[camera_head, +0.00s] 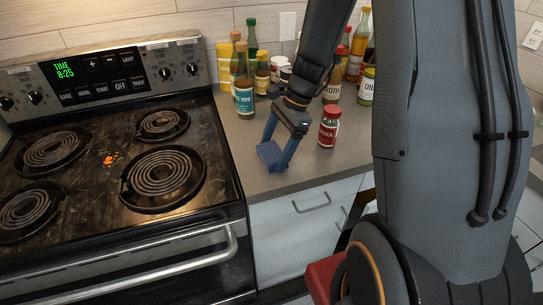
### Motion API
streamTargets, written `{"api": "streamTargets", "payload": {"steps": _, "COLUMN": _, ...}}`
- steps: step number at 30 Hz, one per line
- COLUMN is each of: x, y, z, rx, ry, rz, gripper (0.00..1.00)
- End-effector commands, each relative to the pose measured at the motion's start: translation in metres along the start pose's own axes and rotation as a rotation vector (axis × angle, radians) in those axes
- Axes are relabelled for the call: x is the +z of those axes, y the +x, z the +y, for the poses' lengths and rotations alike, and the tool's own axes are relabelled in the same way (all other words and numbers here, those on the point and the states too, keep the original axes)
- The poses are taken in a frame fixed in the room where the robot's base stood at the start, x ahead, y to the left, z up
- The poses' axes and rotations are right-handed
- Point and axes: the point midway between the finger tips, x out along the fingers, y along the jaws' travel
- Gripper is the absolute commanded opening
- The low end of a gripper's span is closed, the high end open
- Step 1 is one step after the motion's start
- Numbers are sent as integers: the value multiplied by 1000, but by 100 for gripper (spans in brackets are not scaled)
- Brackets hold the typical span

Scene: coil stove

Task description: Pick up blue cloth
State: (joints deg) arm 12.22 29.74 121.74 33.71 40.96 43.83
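The blue cloth (267,156) is a small, folded-looking blue piece on the grey counter, close to the stove's right edge. My gripper (275,152) reaches down over it from above. Its two bluish fingers are spread wide apart, with the tips down at the cloth, one at its far side and one at its near right side. The fingers are close in colour to the cloth, so I cannot tell whether they touch it.
A red-capped spice jar (329,126) stands just right of my gripper. Several bottles, including a teal-labelled one (244,98), stand behind it along the wall. The coil stove (108,160) fills the left. The counter's front edge is close, above white drawers (300,235).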

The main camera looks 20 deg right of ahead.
Motion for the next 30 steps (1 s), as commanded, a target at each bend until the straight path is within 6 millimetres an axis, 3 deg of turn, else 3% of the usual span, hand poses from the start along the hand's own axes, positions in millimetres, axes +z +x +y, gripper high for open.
{"api": "streamTargets", "payload": {"steps": 14, "x": 4, "y": -9, "z": -1, "rx": -1, "ry": -1, "rz": -1, "gripper": 56}}
{"api": "streamTargets", "payload": {"steps": 30, "x": 34, "y": -84, "z": -1, "rx": -3, "ry": -2, "rz": 1, "gripper": 56}}
